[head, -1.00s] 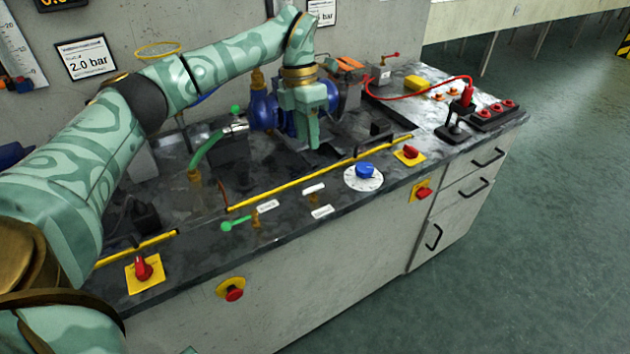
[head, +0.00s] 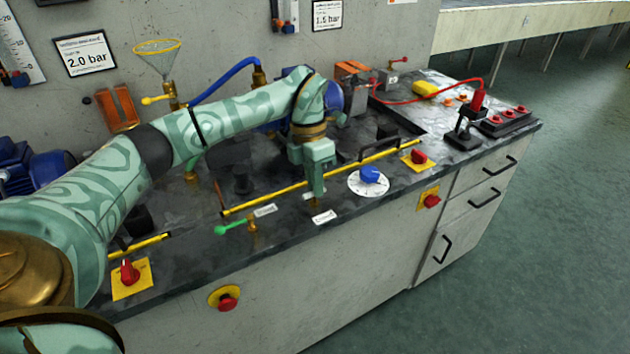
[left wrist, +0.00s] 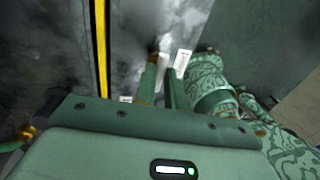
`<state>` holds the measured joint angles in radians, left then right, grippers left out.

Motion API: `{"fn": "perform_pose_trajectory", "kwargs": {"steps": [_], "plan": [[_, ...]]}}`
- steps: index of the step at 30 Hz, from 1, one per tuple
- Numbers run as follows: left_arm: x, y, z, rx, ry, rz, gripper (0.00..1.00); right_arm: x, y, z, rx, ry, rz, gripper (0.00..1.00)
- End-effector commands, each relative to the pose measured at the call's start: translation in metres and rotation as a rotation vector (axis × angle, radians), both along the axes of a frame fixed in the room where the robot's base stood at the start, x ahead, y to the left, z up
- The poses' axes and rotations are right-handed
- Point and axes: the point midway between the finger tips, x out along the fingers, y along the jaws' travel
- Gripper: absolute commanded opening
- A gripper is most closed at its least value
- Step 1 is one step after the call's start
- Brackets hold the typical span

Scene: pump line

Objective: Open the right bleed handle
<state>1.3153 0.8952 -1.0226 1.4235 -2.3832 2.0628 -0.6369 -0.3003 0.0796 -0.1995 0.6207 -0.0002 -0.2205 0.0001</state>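A green lever handle (head: 230,227) on a small brass valve (head: 252,225) lies near the bench's front edge in the head view, pointing left. It is the only lever of this kind clearly visible there; I cannot tell whether it is the right bleed handle. My left gripper (head: 314,196) points down over the bench front, right of this valve and apart from it. In the left wrist view its two fingers (left wrist: 161,84) stand apart with a narrow gap. A small brown-brass part (left wrist: 153,48) shows beyond one fingertip; contact is unclear. My right gripper is not visible.
A yellow rail (head: 270,195) runs along the bench behind the valve. White labels (head: 325,217) lie nearby. A blue dial knob (head: 370,174) and a red switch (head: 418,157) are to the right. Another red switch (head: 129,272) is left, and a red button (head: 227,303) is on the front.

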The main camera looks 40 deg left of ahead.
Motion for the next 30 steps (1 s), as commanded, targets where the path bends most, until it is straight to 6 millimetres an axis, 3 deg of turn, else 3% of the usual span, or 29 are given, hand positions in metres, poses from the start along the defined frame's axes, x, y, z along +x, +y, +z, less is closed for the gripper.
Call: {"fn": "perform_pose_trajectory", "kwargs": {"steps": [14, 30], "plan": [[0.0, 0.001, 0.004, 0.001, -0.002, 0.057, 0.0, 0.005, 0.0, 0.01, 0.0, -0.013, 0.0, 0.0], [-0.003, 0.003, 0.009, 0.0, -0.004, 0.496, 0.0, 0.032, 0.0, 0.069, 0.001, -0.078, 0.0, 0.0]]}}
